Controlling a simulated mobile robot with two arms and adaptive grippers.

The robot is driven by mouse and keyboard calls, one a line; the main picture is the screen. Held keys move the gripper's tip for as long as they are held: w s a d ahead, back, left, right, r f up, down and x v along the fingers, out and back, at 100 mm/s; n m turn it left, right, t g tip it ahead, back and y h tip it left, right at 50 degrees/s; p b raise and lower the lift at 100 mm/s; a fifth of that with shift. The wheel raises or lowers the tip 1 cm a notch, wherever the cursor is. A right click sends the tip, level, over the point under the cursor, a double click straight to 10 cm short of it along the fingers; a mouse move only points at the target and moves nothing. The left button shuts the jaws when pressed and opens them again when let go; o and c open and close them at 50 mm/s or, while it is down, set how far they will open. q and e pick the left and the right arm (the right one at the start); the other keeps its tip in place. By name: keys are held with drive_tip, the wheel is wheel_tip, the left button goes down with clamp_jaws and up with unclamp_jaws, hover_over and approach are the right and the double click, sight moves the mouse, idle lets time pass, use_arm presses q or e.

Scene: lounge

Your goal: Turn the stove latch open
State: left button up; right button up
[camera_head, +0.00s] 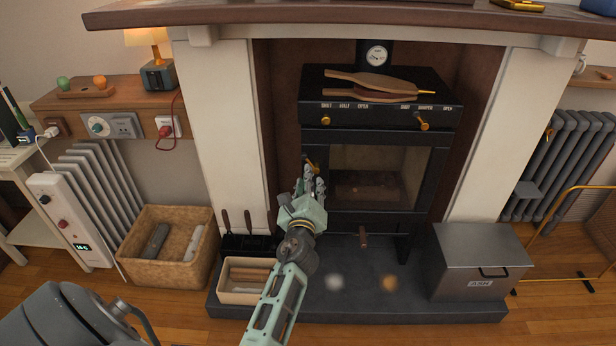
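The black stove (373,218) stands in the fireplace, its glass door (387,165) facing me and apparently closed. The brass stove latch (308,162) is on the left side of the door; only its upper part shows, the rest hidden by my fingers. My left gripper (311,179) reaches up from below, its fingertips at the latch. Whether the fingers touch or grip the latch cannot be told, and the gap between them is not clear. My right gripper is not in view.
Brass knobs (326,120) sit on the stove front above the door, and bellows (372,85) lie on top. A kindling box (243,281) and fire tools (248,222) stand left of the arm. A grey ash box (480,262) stands right.

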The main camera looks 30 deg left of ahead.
sight(310, 163)
use_arm(q)
drive_tip(key=b+x, duration=0.1)
drive_tip(key=x, duration=0.7)
drive_tip(key=shift+s+a+r, duration=0.2)
drive_tip(key=shift+a+r, duration=0.15)
drive_tip(key=shift+r, duration=0.05)
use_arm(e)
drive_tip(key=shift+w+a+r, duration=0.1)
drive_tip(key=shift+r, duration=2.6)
use_arm(q)
clamp_jaws()
drive_tip(key=shift+f, duration=0.1)
